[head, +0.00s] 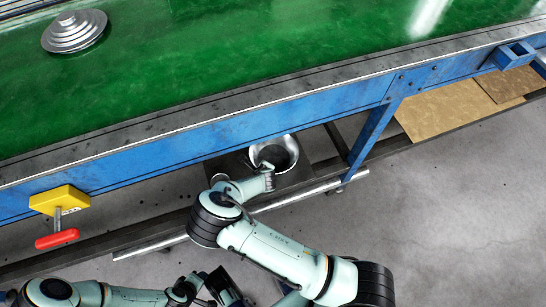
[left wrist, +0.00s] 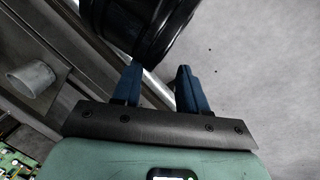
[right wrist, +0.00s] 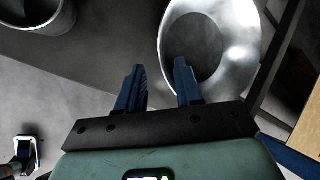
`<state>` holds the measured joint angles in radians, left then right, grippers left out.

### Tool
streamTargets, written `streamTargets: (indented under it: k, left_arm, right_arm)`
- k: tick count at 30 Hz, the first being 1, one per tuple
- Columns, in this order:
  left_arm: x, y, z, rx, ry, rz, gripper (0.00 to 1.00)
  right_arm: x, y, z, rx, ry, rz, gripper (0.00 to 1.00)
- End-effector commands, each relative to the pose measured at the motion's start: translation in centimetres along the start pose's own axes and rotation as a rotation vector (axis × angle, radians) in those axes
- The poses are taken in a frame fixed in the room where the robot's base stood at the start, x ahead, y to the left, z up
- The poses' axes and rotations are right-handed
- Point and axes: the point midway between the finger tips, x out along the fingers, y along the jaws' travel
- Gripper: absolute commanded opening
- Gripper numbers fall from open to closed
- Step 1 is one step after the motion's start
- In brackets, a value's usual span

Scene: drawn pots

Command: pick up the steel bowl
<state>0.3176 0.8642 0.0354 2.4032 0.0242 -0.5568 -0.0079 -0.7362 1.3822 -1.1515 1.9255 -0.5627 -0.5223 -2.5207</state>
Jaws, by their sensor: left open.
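The steel bowl (head: 285,150) sits on the low shelf under the green-topped table, partly covered by my right arm in the head view. In the right wrist view the bowl (right wrist: 225,35) is shiny, with a dark round inside. My right gripper (right wrist: 159,80) is open at the bowl's left side. The near-left rim appears between its two fingers, and the right finger overlaps the bowl's inside. I cannot tell whether they touch. My left gripper (left wrist: 156,78) is open and empty, with a black part of my arm just beyond its fingertips.
The blue table edge (head: 330,105) hangs over the shelf, and a blue leg (head: 372,135) stands right of the bowl. A metal pot (right wrist: 40,12) stands left of the bowl. A grey cup (left wrist: 32,78) shows in the left wrist view. The concrete floor (head: 450,210) is clear.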

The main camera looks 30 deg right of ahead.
Motion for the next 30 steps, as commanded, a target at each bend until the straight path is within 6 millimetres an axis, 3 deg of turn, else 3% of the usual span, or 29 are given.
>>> streamTargets:
  k: [3,10,14,21,30]
  left_arm:
    - [1.1,-0.4,-1.2,-0.003,0.036,-0.003,0.43]
    - [1.7,-0.6,-2.2,-0.005,0.065,-0.004,0.43]
    - [2.7,-1.0,-3.5,-0.008,0.099,-0.009,0.43]
    - [4.5,-3.1,-0.8,-0.03,0.015,-0.044,0.43]
    - [4.5,-3.3,-0.4,-0.033,0.002,-0.048,0.43]
  right_arm:
    - [2.3,0.1,-0.1,0.002,0.0,0.002,0.36]
    - [3.9,0.0,-0.2,0.004,0.001,0.001,0.36]
    - [5.7,-0.3,-0.7,0.007,0.002,0.001,0.36]
    - [8.4,-0.5,-0.8,0.007,0.0,0.001,0.36]
    - [8.6,-0.6,-0.7,0.006,0.001,0.001,0.36]
